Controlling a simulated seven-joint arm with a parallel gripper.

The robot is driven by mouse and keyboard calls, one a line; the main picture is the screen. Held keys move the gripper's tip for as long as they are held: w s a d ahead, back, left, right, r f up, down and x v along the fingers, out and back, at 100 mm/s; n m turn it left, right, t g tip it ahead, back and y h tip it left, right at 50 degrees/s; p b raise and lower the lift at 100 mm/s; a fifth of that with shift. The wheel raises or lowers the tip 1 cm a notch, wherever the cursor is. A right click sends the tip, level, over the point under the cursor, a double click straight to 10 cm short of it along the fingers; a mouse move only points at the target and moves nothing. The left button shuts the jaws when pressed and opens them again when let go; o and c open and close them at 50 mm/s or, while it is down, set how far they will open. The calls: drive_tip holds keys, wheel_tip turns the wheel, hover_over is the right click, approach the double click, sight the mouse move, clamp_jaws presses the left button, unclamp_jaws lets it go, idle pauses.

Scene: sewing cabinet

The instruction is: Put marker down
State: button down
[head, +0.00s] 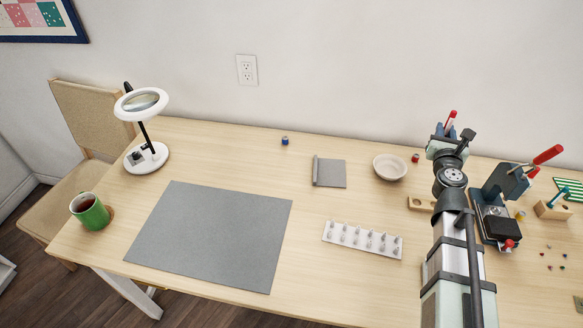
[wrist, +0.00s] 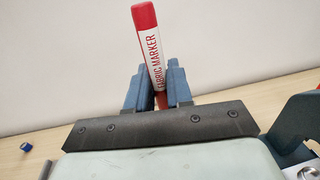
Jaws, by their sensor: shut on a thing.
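A red and white fabric marker (wrist: 149,45) stands nearly upright, leaning slightly, between the blue fingers of my gripper (wrist: 156,88) in the wrist view. My gripper is shut on it. In the head view the marker's red end (head: 451,116) rises above my gripper (head: 443,130), which is over the back right of the table, near the wall. The marker's lower end is hidden by my gripper and arm in the head view. I cannot tell how far it is above the table.
A wooden block (head: 420,204), a bowl (head: 390,168) and a red spool (head: 415,157) are left of my arm. A clamp-like press (head: 497,222) with a red handle stands close on the right. A grey mat (head: 215,236) lies left; bare table is around the blue spool (head: 285,141).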

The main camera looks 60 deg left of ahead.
drive_tip(key=s+a+f+m+h, duration=0.1)
drive_tip(key=s+a+f, duration=0.2)
drive_tip(key=s+a, duration=0.75)
drive_tip(key=s+a+f+t, duration=0.1)
drive_tip(key=s+a+f, duration=0.2)
drive_tip(key=s+a, duration=0.7)
drive_tip(key=s+a+f+m+h, duration=0.1)
drive_tip(key=s+a+f, duration=0.2)
drive_tip(key=s+a, duration=0.7)
drive_tip(key=shift+w+a+f, duration=0.15)
drive_tip(key=shift+f, duration=1.35)
drive_tip(key=shift+w+a+f, duration=0.2)
drive_tip(key=shift+f, duration=1.35)
drive_tip(key=shift+w+a+f, duration=0.15)
drive_tip(key=shift+f, duration=1.35)
drive_tip(key=shift+f, duration=0.15)
drive_tip(key=c, duration=1)
unclamp_jaws()
